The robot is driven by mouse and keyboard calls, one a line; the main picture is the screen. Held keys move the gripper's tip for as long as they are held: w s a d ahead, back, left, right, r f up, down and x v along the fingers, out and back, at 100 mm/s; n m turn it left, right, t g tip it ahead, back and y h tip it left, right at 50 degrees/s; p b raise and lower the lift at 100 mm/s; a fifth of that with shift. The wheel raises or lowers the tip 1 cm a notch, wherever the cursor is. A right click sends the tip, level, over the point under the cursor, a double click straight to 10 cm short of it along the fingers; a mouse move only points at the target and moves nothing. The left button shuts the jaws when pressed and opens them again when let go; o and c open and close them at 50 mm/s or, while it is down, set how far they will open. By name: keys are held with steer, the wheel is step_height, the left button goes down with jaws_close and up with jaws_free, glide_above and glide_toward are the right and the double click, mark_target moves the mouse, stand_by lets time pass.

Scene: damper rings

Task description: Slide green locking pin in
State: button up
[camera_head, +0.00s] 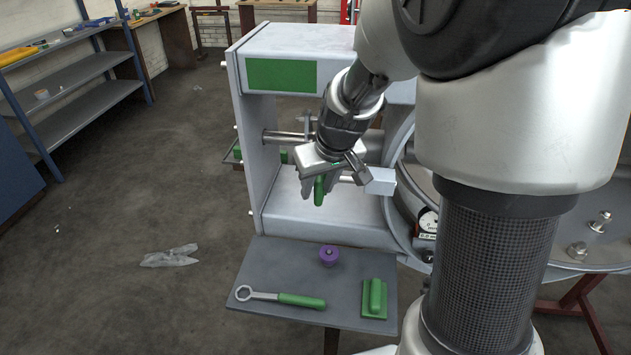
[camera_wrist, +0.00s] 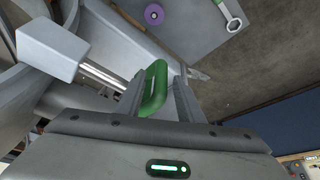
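The green locking pin shows as a rounded green handle (camera_head: 319,190), also in the wrist view (camera_wrist: 154,88). My gripper (camera_head: 320,188) has its two fingers closely on either side of this handle and appears shut on it; the fingers hide part of it. In the wrist view my gripper (camera_wrist: 160,88) frames the handle. A bright metal rod (camera_wrist: 103,73) runs between the handle side and a pale grey block (camera_wrist: 50,48), which is also in the head view (camera_head: 381,182). The rod's end at the block is hidden, so its depth there cannot be told.
A grey frame housing (camera_head: 325,229) surrounds my gripper on the left and below. A grey tray (camera_head: 262,268) in front holds a purple part (camera_head: 329,255), a green-handled ring wrench (camera_head: 282,297) and a green block (camera_head: 374,298). Open floor lies to the left.

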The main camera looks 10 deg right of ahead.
jaws_close()
steer(key=s+d+b, duration=0.3)
steer(key=d+b, duration=0.2)
steer(key=d, duration=0.3)
steer(key=shift+s+d, duration=0.15)
steer(key=shift+s, duration=0.05)
jaws_free()
steer(key=shift+r, duration=0.1)
